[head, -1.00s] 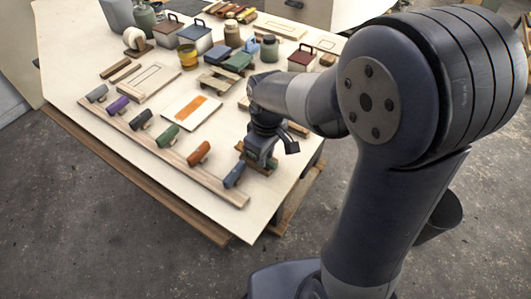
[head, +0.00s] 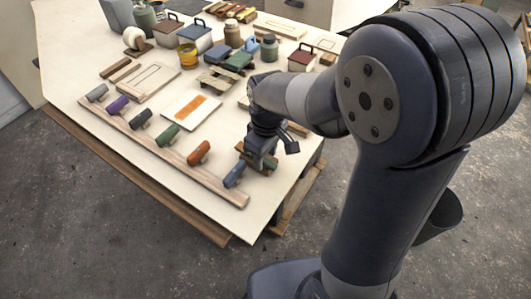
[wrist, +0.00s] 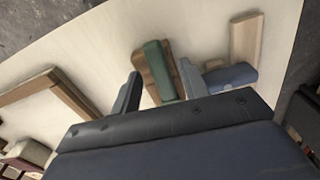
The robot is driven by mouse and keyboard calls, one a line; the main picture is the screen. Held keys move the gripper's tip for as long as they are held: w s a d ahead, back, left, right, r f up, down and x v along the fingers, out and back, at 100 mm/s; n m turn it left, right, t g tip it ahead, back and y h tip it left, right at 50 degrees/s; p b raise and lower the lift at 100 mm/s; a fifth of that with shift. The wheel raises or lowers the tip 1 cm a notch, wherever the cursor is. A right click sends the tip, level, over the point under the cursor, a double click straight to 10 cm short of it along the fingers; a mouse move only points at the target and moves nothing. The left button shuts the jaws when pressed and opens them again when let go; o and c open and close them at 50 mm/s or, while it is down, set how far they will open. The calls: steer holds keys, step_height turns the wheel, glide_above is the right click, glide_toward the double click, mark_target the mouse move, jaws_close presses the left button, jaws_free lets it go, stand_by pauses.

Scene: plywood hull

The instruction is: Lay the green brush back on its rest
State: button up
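A green bar (wrist: 163,68), which looks like the green brush, lies along a brown wooden piece (wrist: 149,77) in the wrist view. I cannot tell whether that piece is its rest. My gripper (wrist: 160,80) is open, with one finger on each side of them; the right finger is close to the green bar, and a gap shows at the left finger. In the head view my gripper (head: 256,163) is low over the table's near right corner. It partly hides the brown piece (head: 242,150); a bit of green (head: 270,163) shows beside it.
A long wooden rail (head: 226,193) carries several coloured pieces, including another green one (head: 167,135) and a blue one (head: 234,174) near my gripper. A board with an orange patch (head: 192,112) lies behind. The table's edge is close on the right.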

step_height(320, 180, up, 11)
steer(key=shift+s+d, duration=0.15)
stand_by(0.5)
steer(key=shift+f, duration=0.25)
step_height(320, 180, down, 11)
steer(key=shift+r, duration=0.15)
stand_by(0.3)
steer(key=shift+r, duration=0.2)
